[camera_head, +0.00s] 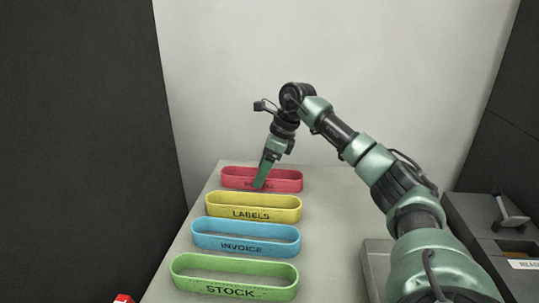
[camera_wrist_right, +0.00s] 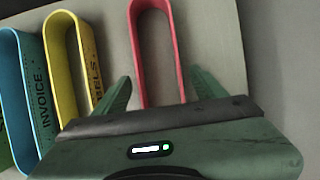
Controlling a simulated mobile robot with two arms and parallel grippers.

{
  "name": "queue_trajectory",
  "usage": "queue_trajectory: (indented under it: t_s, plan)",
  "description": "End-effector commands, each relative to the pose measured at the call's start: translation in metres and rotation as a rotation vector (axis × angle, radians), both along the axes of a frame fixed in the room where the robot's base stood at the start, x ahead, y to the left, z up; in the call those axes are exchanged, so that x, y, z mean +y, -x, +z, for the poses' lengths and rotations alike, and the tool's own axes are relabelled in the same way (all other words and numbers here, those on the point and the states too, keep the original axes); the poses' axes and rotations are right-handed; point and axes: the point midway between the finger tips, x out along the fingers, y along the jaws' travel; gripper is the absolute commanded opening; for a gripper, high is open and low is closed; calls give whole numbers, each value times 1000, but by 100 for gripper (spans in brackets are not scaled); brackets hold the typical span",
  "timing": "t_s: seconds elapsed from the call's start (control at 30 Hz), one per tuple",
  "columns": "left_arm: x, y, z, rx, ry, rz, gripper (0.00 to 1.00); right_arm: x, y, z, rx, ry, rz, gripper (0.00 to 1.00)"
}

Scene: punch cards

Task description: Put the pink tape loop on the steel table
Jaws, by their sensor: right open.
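The pink tape loop (camera_head: 288,184) is a long rounded band standing on the far end of a pale grey table (camera_head: 325,205). Its printed word is partly hidden by my right gripper (camera_head: 261,186). The pink loop (camera_wrist_right: 177,48) also shows in the right wrist view. There my right gripper (camera_wrist_right: 160,80) is open, with one finger on each side of the loop's near end. No grip on it shows, and I cannot tell whether the fingers touch it. Which surface is the steel table is not clear. My left gripper is not in view.
Nearer on the table stand a yellow LABELS loop (camera_head: 252,213), a blue INVOICE loop (camera_head: 243,247) and a green STOCK loop (camera_head: 230,291) in a row. A dark grey machine (camera_head: 475,212) stands at the right. Dark panels flank both sides.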

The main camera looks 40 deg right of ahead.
Motion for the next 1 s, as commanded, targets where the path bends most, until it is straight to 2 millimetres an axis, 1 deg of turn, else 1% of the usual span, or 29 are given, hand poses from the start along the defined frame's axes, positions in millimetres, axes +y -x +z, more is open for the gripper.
queue_trajectory:
  t_s: [0.03, 0.3, 0.4, 0.5, 0.6, 0.7, 1.0]
  plan:
    - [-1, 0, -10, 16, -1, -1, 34, -3, 2, 12, -5, 1, -2, 71]
    - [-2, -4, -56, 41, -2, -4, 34, -17, 20, 67, -5, 0, 0, 71]
    - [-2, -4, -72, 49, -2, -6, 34, -21, 25, 83, -5, 0, 0, 71]
    - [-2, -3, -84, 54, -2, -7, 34, -24, 29, 94, -3, 0, 0, 71]
    - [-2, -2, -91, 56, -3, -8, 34, -26, 31, 99, -2, -1, 0, 71]
    - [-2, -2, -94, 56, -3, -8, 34, -26, 32, 101, -1, -1, 0, 71]
    - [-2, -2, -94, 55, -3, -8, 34, -26, 32, 101, -1, -1, 0, 71]
